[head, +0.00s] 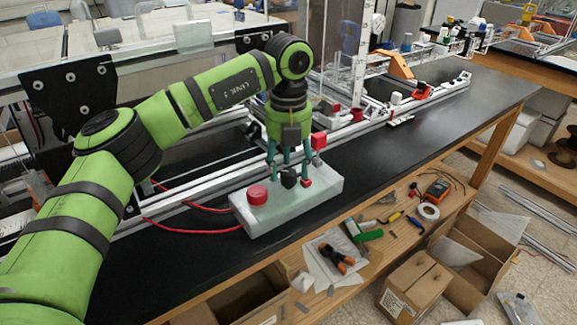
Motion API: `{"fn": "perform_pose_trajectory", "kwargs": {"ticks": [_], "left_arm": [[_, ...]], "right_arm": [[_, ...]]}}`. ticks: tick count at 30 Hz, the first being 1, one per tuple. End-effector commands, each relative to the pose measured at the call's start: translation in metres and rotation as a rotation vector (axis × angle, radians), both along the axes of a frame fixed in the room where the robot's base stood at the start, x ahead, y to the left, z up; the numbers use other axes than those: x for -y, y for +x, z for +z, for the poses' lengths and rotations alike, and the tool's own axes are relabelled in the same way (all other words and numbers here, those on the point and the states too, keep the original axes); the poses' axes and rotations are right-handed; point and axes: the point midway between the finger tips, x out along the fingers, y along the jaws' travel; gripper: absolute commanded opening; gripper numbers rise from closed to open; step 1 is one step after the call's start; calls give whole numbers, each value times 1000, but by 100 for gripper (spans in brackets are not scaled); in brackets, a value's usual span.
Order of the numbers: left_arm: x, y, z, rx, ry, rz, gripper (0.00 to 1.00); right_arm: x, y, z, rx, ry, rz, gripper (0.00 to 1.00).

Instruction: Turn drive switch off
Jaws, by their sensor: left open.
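A white control box (240,215) lies on the black bench top. It carries a round red button (257,194) at its left end and a black knob (289,179) near its middle. A small red piece (306,183) sits just right of the knob, and a red block (319,141) shows above the box's right part. I cannot tell for certain which of these is the drive switch. My left gripper (288,172) points down over the box, open, with its teal fingers around the black knob. Contact is unclear, and the fingers hide part of the box top. My right gripper is out of view.
Red cables (190,230) run to the left of the box. Aluminium rails (205,190) run behind it along the black bench (420,115). A lower wooden shelf (395,215) holds several tools. The bench to the right of the box is clear.

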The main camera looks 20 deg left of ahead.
Motion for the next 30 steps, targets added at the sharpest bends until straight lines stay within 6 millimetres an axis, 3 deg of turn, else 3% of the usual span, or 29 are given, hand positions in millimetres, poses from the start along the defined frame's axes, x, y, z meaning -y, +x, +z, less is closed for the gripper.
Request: {"fn": "perform_pose_trajectory", "kwargs": {"ticks": [9,15,21,30], "left_arm": [[1,1,66,4,0,1,56],[1,1,99,2,0,0,56],[0,0,111,0,-1,0,56],[0,0,112,0,0,-1,56]], "right_arm": [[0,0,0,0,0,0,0],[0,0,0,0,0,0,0],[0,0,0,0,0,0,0],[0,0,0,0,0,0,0]]}}
